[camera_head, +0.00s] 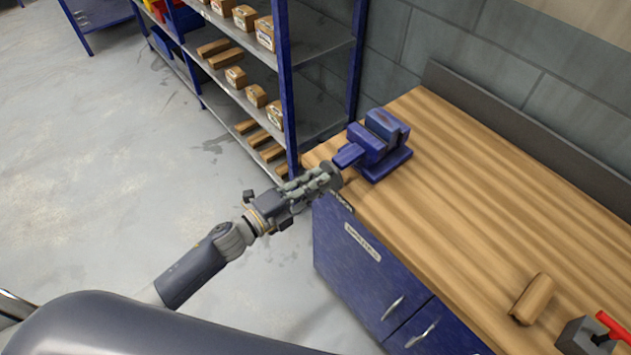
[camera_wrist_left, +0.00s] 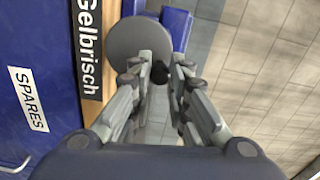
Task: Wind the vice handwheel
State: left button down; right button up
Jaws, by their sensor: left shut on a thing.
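The blue vice (camera_head: 377,144) stands on the wooden workbench (camera_head: 455,185) at its far left corner, and part of its blue body (camera_wrist_left: 176,28) shows in the left wrist view. Its grey round handwheel (camera_wrist_left: 139,45) faces my left gripper (camera_wrist_left: 166,75); in the head view the handwheel (camera_head: 336,175) is mostly covered by the fingers. My left gripper (camera_head: 322,180) is at the handwheel's edge, with its fingers shut on a dark knob (camera_wrist_left: 176,76) beside the disc. My right gripper is in neither view.
A blue shelf rack (camera_head: 287,85) with cardboard boxes stands close behind the vice. The bench has blue cabinet doors (camera_head: 360,270) below. A wooden block (camera_head: 533,298) and a grey tool with a red handle (camera_head: 585,337) lie at the right. Open floor is at the left.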

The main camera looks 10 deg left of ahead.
pick_arm(q)
jog(key=c, duration=1.6)
grip_release()
jog(key=shift+w+a+r, duration=0.1)
jog(key=shift+w+r, duration=0.05)
jog(key=shift+r, duration=0.15)
jog(key=shift+f, duration=0.15)
jog(key=v, duration=0.7)
jog(key=shift+p, duration=0.3)
jog(key=shift+f, duration=0.15)
